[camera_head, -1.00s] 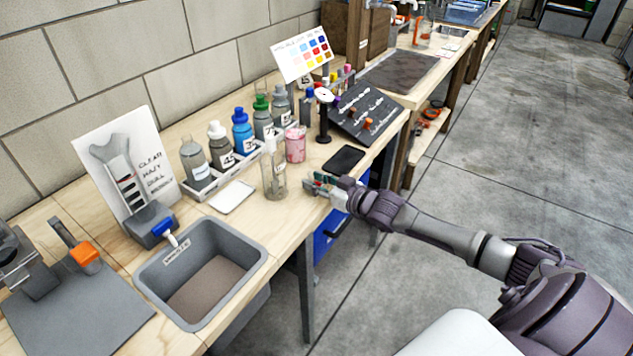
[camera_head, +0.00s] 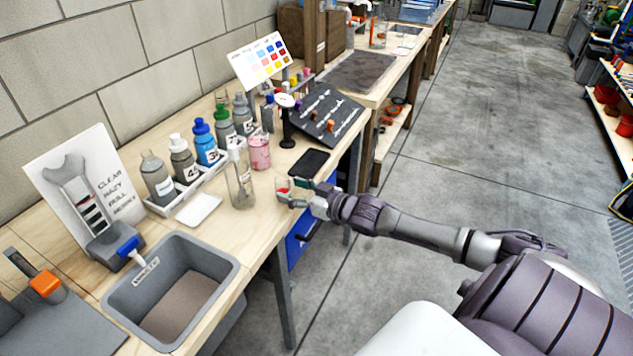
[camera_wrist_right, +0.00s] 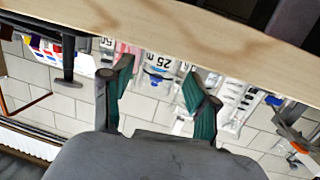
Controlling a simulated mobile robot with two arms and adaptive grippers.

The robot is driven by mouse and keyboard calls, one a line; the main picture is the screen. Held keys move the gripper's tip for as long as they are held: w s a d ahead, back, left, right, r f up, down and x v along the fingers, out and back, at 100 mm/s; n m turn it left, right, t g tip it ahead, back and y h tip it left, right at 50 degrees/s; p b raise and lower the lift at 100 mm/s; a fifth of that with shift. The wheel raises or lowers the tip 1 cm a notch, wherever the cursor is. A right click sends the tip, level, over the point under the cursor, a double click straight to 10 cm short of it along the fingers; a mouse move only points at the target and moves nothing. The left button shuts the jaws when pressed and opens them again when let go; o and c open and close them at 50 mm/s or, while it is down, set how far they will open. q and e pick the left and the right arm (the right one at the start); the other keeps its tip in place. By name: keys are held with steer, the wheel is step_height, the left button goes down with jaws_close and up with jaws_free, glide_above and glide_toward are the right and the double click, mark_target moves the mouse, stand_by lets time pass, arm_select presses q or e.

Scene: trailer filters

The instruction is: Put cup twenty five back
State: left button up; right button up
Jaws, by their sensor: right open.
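A clear, tall cup (camera_head: 240,185) stands upright on the wooden workbench, near its front edge. In the right wrist view, which is upside down, a clear cup marked 25 (camera_wrist_right: 160,63) shows between and beyond the fingers; it seems to be this same cup. My right gripper (camera_head: 287,192) is open, to the right of the cup at the bench's front edge, with a gap between them. Its teal-lined fingers (camera_wrist_right: 158,74) are spread with nothing held. My left gripper is out of view.
A pink cup (camera_head: 259,153) and a white tray (camera_head: 190,196) of several bottles stand behind. A white pad (camera_head: 198,209) lies left of the cup, a black slab (camera_head: 309,163) to the right. A grey sink (camera_head: 225,268) is at the front left.

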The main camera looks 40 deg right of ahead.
steer(key=p+v, duration=0.1)
steer(key=v, duration=0.7)
steer(key=shift+s, duration=0.35)
steer(key=s+d+f+m+g+h, duration=0.1)
steer(key=s+d+f+h, duration=0.15)
steer(key=f, duration=0.65)
steer(key=s+d+f+m+g+h, duration=0.1)
steer(key=s+d+f+g+h, duration=0.2)
steer(key=f, duration=0.6)
steer(key=s+f+g, duration=0.2)
steer(key=s+f, duration=0.7)
steer(key=f, duration=0.5)
steer(key=s+a+f+g, duration=0.4)
steer(key=s+a+f, duration=0.4)
steer(key=s+f, duration=0.25)
steer(key=s+a+f+n+g+y+p, duration=0.1)
steer(key=s+a+f+g+p, duration=0.2)
steer(key=s+a, duration=1.1)
step_height(320, 180, down, 3)
steer(key=shift+s+a+f+g, duration=0.3)
steer(key=shift+s+g, duration=0.5)
steer(key=shift+s, duration=0.4)
